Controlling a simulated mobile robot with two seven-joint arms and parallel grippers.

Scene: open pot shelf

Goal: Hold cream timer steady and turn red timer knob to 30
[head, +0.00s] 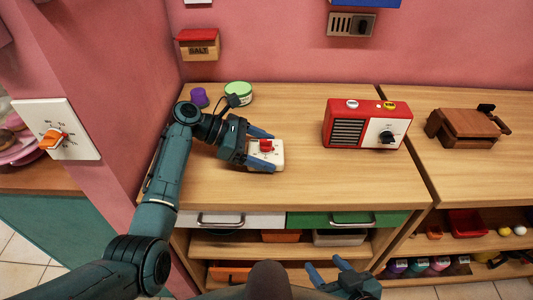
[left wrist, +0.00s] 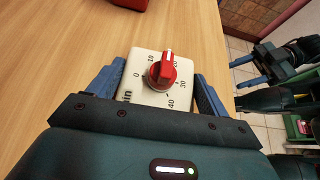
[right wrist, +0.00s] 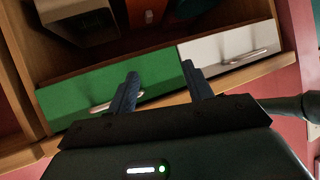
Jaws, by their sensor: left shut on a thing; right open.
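The cream timer (head: 277,163) sits on the wooden counter with its dial facing up. The left wrist view shows its cream face (left wrist: 148,98) with printed numbers and a red knob (left wrist: 161,73). The knob's white line points between 10 and 20. The 30 mark is at the right of the dial. My left gripper (head: 262,150) is shut on the timer, one finger on each side. My right gripper (head: 328,268) is open and empty, low in front of the counter's drawers and well apart from the timer.
A red radio (head: 341,122) stands to the right of the timer, with a brown wooden box (head: 465,130) beyond it. A green-lidded tub (head: 238,90) and a purple cup (head: 199,97) stand behind. A green drawer (right wrist: 110,88) and a white drawer (right wrist: 228,47) face my right gripper.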

